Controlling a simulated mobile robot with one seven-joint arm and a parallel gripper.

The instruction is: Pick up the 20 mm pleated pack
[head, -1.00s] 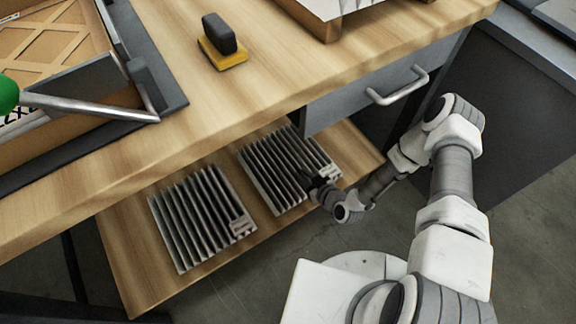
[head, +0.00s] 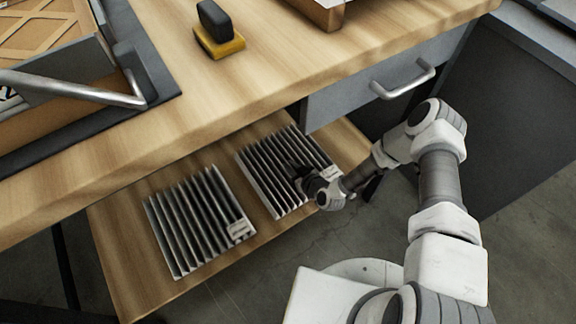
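Two grey pleated packs lie flat on the low wooden shelf. The left pleated pack (head: 190,222) has a pale label at its lower right corner, too small to read. The right pleated pack (head: 270,178) lies partly behind my gripper. I cannot tell which one is 20 mm. My gripper (head: 298,172) is at the right part of the right pack, over or against its pleats. Its dark fingers are small and blend with the pack, so their opening and any contact are unclear.
The wooden bench top (head: 290,70) overhangs the shelf (head: 120,262) from behind. A grey drawer with a metal handle (head: 403,82) is above right of my gripper. Open floor lies in front.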

